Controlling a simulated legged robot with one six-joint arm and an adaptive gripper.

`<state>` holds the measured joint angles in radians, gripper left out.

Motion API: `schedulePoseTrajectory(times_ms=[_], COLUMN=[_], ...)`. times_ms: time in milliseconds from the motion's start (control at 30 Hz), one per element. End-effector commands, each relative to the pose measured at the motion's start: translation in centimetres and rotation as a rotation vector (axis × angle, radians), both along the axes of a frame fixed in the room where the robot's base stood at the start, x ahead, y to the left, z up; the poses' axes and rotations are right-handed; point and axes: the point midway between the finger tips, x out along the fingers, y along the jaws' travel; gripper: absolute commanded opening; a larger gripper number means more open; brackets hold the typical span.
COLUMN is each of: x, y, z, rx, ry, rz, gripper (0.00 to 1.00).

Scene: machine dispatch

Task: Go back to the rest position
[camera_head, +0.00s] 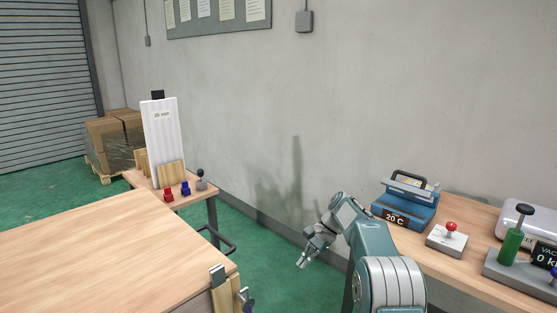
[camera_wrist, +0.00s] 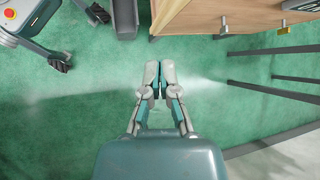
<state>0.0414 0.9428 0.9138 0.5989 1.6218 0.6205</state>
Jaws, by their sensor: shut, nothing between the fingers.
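My gripper (camera_head: 303,262) shows in the head view at the end of my bent arm, in the gap between the two wooden tables. It points down and to the left, in free air above the green floor. In the wrist view my gripper (camera_wrist: 152,68) has its two fingers together, with nothing between them. Below the fingers that view shows bare green floor, with a wooden cabinet or table side (camera_wrist: 205,20) at the upper right. No object touches the fingers.
A wooden table (camera_head: 90,250) with a clamp (camera_head: 218,278) at its corner is at left. The right bench holds a blue device reading 20 C (camera_head: 405,208), a red-knobbed box (camera_head: 447,238) and a green-handled device (camera_head: 511,245). A small back table holds red (camera_head: 168,195) and blue (camera_head: 186,189) pieces.

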Motion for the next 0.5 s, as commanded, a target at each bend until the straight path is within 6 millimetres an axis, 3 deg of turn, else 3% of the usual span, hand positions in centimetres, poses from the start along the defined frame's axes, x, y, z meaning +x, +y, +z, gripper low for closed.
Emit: schedulePoseTrajectory(times_ms=[33, 200, 500], x=[-0.7, -3.3, -9.9], y=[-0.1, -0.8, -2.2], z=[1.8, 6.3, 12.6], rx=[-0.017, -0.079, -0.193], ry=[-0.034, -0.144, -0.333], rz=[0.009, 0.046, 0.131], gripper=[0.0, 0.0, 0.0])
